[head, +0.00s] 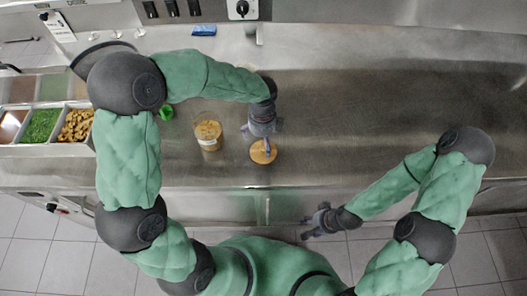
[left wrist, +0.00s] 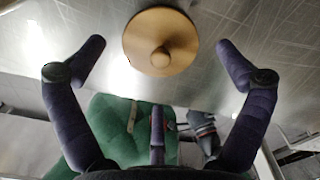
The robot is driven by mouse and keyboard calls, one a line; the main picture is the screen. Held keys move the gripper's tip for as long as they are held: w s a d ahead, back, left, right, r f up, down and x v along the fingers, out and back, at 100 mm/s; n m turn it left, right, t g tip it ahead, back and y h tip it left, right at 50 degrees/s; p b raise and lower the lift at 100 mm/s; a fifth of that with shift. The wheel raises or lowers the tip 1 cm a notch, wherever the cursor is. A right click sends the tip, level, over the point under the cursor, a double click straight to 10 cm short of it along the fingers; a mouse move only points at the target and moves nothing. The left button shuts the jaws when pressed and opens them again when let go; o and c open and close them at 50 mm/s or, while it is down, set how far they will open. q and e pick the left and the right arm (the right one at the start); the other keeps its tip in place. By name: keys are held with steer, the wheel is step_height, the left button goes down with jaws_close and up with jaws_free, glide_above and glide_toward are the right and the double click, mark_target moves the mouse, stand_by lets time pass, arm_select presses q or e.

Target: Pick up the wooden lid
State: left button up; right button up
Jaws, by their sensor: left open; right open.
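The wooden lid (head: 259,156) lies on the steel counter near its front edge. It is a round, light-brown disc. In the left wrist view the lid (left wrist: 142,42) shows its round knob and lies beyond the fingertips, centred between them. My left gripper (head: 264,143) is over the lid, with a finger partly covering it in the head view. In the left wrist view my left gripper (left wrist: 160,52) has its fingers spread wide, with nothing between the pads. My right gripper (head: 308,228) is open and empty, in front of the counter's edge and away from the lid.
A clear jar with tan contents (head: 208,135) stands just left of the lid. A green object (head: 166,112) lies further left. Food bins (head: 42,124) line the left end. A blue item (head: 203,30) is at the back. The counter's right side (head: 370,110) is clear.

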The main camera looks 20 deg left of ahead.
mark_target(262, 147)
arm_select(q)
step_height(262, 147, down, 5)
steer(key=shift+s+b, duration=0.1)
steer(key=shift+b, duration=0.65)
steer(key=c, duration=0.8)
steer(key=shift+s, duration=0.1)
steer(key=shift+c, duration=0.2)
steer(key=shift+s, duration=0.1)
steer(key=shift+c, duration=0.5)
